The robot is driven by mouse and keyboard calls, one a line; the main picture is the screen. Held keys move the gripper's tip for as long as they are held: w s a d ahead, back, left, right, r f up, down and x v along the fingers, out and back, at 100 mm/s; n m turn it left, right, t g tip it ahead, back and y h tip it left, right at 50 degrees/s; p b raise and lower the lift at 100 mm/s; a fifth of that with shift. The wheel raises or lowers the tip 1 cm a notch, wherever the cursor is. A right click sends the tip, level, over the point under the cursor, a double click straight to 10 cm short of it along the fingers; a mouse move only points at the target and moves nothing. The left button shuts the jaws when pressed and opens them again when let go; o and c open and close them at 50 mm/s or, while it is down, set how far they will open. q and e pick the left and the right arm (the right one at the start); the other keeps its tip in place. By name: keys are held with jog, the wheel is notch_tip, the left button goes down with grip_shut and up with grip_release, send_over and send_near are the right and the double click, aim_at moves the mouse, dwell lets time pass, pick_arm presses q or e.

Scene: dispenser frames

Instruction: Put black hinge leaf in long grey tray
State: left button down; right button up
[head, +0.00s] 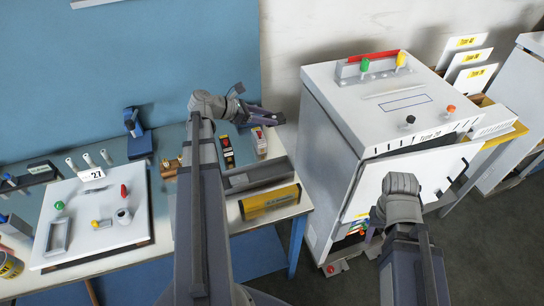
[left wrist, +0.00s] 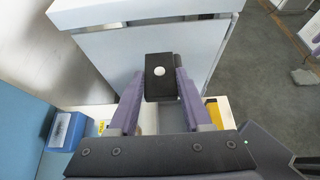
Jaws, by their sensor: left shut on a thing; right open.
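My left gripper (head: 270,117) is above the back right part of the bench, shut. In the left wrist view its two fingers hold the black hinge leaf (left wrist: 158,88), a dark block-like piece with a white round spot, between their tips. In the head view I cannot make out the leaf clearly. The long grey tray (head: 258,174) lies on the bench, nearer to me than the left gripper and behind a yellow-fronted box. My right arm reaches in front of the white cabinet; its gripper is hidden behind the arm.
The white cabinet (head: 385,105), with a door panel ajar, stands right of the bench. The yellow box (head: 270,202) sits at the bench's front edge. A white board (head: 92,222) with parts lies at left.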

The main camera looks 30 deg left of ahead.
pick_arm(q)
jog(key=shift+s+d+f+b, duration=0.15)
jog(key=shift+d+f+b, duration=0.1)
jog(key=shift+f+b, duration=0.5)
notch_tip(320, 180, down, 6)
jog(key=b, duration=1.6)
send_over(268, 174)
notch_tip(268, 174, down, 10)
jog(key=shift+a, duration=0.1)
notch_tip(268, 174, down, 7)
jog(key=b, duration=0.6)
jog(key=shift+r, duration=0.1)
jog(key=shift+f+b, duration=0.55)
jog(key=shift+b, duration=0.2)
